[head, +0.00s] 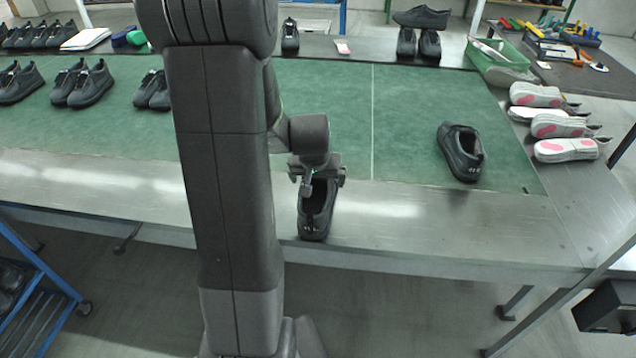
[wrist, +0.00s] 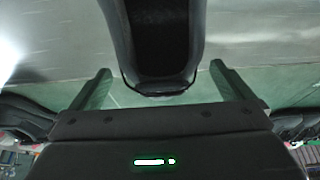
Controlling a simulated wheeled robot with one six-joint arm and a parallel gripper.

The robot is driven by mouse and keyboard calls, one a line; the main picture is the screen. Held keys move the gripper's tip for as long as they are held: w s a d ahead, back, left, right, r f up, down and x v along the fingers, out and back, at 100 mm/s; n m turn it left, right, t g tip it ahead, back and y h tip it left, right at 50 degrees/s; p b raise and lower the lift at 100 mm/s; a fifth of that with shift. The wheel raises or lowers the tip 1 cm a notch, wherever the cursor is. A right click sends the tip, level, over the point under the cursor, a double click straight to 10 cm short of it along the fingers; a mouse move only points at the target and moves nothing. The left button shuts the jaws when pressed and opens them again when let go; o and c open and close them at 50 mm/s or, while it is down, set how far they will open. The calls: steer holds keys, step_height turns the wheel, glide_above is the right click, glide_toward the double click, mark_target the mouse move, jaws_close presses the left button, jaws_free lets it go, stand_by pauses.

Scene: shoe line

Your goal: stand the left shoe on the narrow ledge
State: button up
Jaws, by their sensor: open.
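A black shoe (head: 315,222) stands upright on the bare metal strip (head: 400,222) along the table's near edge, its heel end toward that edge. My gripper (head: 320,180) is over the shoe's far end and hides part of it. In the wrist view the shoe (wrist: 158,75) lies between my open, spread fingers (wrist: 160,72), with a gap on each side. Another black shoe (head: 462,153) stands alone on the green mat to the right, slightly turned.
The green mat (head: 410,110) covers most of the table. Dark shoes (head: 85,84) stand at the left, and pale-soled shoes (head: 565,150) lie at the right. A green basket (head: 497,55) is at the back right. The metal strip right of the shoe is clear.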

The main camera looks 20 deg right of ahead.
steer(key=v, duration=0.7)
steer(key=shift+r, duration=0.2)
